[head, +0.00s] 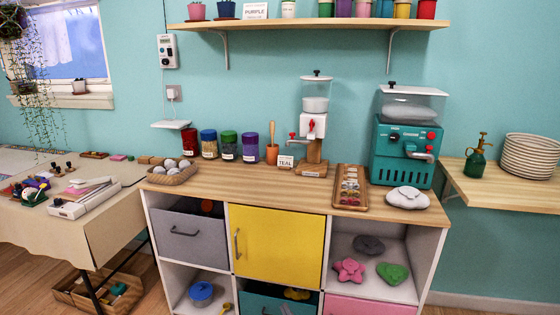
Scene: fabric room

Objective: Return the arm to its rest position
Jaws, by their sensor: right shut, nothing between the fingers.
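Neither of my grippers shows in the head view, and no part of my arms can be made out. Nothing of mine stands over the wooden counter (230,187) or in front of the cabinet below it. I cannot tell the arms' pose from this view.
The counter holds a stone basket (172,173), several coloured jars (209,143), a white dispenser (315,105), a teal machine (404,138) and a wooden tray (350,205). A cloth-covered table (108,222) stands left. A side shelf (510,188) with stacked plates (527,156) juts out right.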

